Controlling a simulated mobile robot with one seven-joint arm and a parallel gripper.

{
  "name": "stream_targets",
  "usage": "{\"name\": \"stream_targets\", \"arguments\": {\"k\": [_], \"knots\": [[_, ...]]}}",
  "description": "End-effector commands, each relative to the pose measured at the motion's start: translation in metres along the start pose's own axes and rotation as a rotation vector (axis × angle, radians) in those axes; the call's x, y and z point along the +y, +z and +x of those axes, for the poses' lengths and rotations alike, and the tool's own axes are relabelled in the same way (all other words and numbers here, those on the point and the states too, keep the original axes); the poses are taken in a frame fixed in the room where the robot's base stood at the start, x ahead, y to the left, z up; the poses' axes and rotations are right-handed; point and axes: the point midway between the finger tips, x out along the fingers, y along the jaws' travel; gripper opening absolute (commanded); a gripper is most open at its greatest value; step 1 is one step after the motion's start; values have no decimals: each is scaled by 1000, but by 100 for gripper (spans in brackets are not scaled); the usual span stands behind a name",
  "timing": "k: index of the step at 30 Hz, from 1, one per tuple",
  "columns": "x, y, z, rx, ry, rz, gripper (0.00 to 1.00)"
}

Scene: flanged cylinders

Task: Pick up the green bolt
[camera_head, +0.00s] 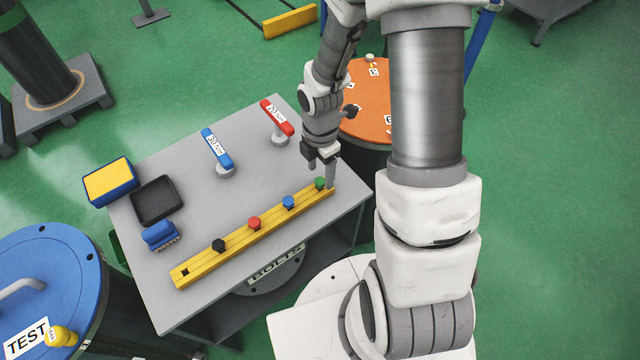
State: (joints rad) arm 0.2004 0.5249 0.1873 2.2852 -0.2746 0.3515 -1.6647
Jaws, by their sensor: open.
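The green bolt (320,183) stands in the far right end of the yellow rail (207,263) on the grey table. My gripper (321,174) points down right at the green bolt, with one finger to its right and the other above and to its left. The jaws are open. Part of the bolt is close to or behind the fingers, and I cannot tell whether they touch it.
A blue bolt (288,202), a red bolt (254,223) and a black bolt (218,245) stand along the same rail. Red (279,117) and blue (216,148) handled tools stand behind it. A black tray (156,201) and a blue brush (160,236) lie at left.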

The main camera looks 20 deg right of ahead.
Motion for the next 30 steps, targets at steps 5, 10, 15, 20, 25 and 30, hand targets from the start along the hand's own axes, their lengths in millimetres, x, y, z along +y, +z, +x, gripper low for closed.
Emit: {"name": "stream_targets", "arguments": {"k": [5, 10, 15, 20, 25, 30], "knots": [[-1, -2, 24, 1, -2, 0, 68], [0, -2, 28, 0, 1, 1, 68], [0, -2, 28, 0, 1, 1, 62], [0, -2, 28, 0, 1, 1, 33], [0, -2, 28, 0, 1, 1, 3], [0, -2, 27, 0, 1, 1, 0]]}}
